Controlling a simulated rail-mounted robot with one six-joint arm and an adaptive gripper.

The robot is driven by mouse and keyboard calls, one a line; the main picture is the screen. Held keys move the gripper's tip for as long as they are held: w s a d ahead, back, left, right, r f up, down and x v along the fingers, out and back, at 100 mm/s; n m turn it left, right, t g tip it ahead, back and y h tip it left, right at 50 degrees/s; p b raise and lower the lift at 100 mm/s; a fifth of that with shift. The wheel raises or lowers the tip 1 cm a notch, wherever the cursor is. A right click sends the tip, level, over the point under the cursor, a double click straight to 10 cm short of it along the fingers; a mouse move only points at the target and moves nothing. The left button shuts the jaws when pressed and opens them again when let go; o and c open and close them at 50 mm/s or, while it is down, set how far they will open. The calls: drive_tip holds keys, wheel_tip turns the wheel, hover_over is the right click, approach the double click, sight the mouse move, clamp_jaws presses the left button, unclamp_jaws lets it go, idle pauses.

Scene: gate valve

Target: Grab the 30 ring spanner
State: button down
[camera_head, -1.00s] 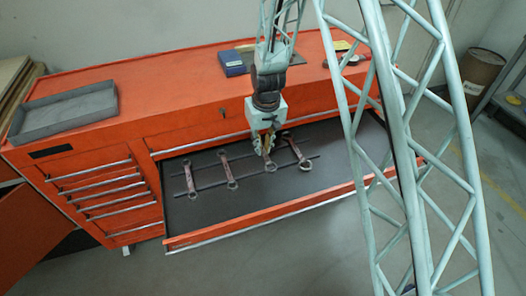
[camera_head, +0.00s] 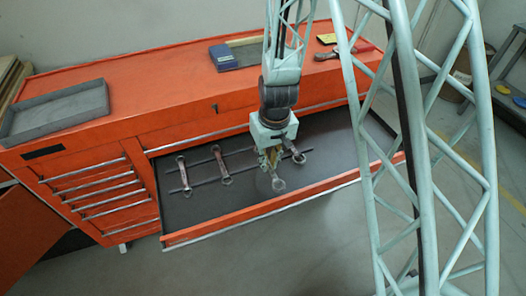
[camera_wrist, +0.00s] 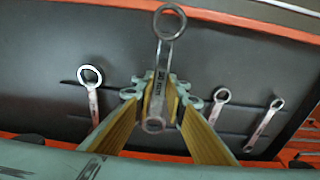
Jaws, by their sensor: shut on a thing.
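My gripper (camera_head: 270,158) is over the open drawer, shut on a ring spanner (camera_head: 279,185). The wrist view shows the spanner (camera_wrist: 163,62) gripped by its shaft between the two yellow-padded fingers (camera_wrist: 160,95). One ring points away from me and the other sits between the fingers. It looks larger than the others and seems raised off the drawer floor. Its marking is too small to read. Another spanner (camera_head: 293,150) lies to its right in the head view, and two more (camera_head: 221,165) (camera_head: 184,175) lie to its left.
The spanners rest across two dark rails in the open drawer (camera_head: 330,160) of an orange cabinet (camera_head: 130,90). A grey tray (camera_head: 60,115) and a blue box (camera_head: 222,56) are on top. The drawer's front wall (camera_head: 280,200) stands ahead of the held spanner.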

sight(277, 180)
drive_tip(key=shift+s+d+b, duration=0.4)
drive_tip(key=shift+s+b, duration=0.2)
drive_tip(key=shift+s, duration=0.5)
drive_tip(key=shift+s+d+b, duration=0.35)
drive_tip(key=shift+s+b, duration=0.25)
drive_tip(key=shift+s, duration=0.5)
drive_tip(key=shift+s+d+b, duration=0.4)
drive_tip(key=shift+s+b, duration=0.2)
drive_tip(key=shift+s, duration=0.5)
